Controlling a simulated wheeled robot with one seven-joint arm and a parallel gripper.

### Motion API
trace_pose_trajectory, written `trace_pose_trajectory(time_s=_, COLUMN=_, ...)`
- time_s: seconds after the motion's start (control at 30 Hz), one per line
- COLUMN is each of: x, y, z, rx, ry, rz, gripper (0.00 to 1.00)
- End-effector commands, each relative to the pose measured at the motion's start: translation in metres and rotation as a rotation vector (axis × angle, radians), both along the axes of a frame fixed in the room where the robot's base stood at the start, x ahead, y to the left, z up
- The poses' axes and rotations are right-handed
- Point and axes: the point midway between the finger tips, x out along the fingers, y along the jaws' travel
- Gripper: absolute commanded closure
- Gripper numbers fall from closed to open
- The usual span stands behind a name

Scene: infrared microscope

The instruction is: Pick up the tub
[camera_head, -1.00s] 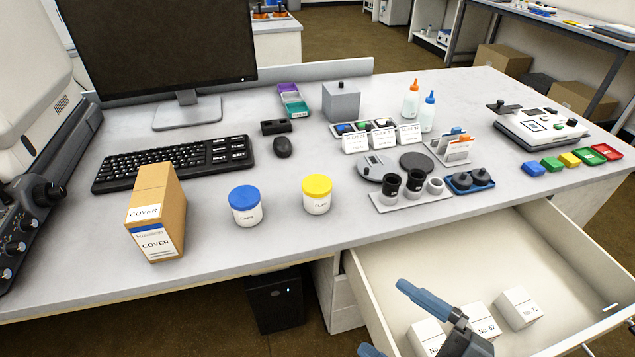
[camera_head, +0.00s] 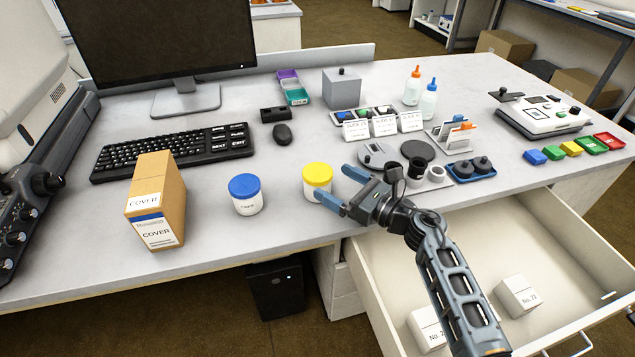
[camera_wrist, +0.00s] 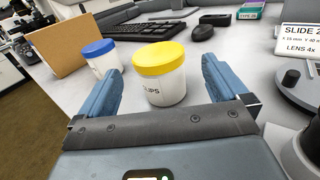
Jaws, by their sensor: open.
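Two white tubs stand upright on the desk. One has a yellow lid (camera_head: 317,180); the other has a blue lid (camera_head: 246,194) and stands to its left. My gripper (camera_head: 337,189) is open, its blue fingers at the right side of the yellow-lidded tub, one fingertip overlapping its lower edge in the head view. In the wrist view the yellow-lidded tub (camera_wrist: 160,75), its label reading partly "LIPS", sits between and just beyond my open fingers. The blue-lidded tub (camera_wrist: 101,57) shows behind the left finger. I cannot tell whether a finger touches the yellow-lidded tub.
A cardboard cover box (camera_head: 156,200) stands left of the tubs. A keyboard (camera_head: 170,152) and mouse (camera_head: 283,134) lie behind. An open drawer (camera_head: 480,250) holds white boxes below my arm.

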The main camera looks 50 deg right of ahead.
Motion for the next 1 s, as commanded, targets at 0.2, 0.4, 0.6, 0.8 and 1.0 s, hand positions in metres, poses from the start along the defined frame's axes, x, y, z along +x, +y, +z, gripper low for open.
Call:
trace_pose_trajectory(time_s=0.2, x=0.022, y=-0.001, z=0.000, rx=-0.018, ry=0.003, rz=0.002, gripper=0.00)
trace_pose_trajectory(time_s=0.4, x=0.043, y=0.002, z=-0.001, rx=-0.016, ry=0.002, rz=0.002, gripper=0.00)
trace_pose_trajectory(time_s=0.6, x=0.070, y=0.004, z=-0.005, rx=-0.015, ry=0.003, rz=0.001, gripper=0.00)
trace_pose_trajectory(time_s=0.8, x=0.079, y=0.005, z=-0.006, rx=-0.015, ry=0.004, rz=0.001, gripper=0.00)
trace_pose_trajectory(time_s=1.0, x=0.079, y=0.005, z=-0.006, rx=-0.015, ry=0.004, rz=0.001, gripper=0.05)
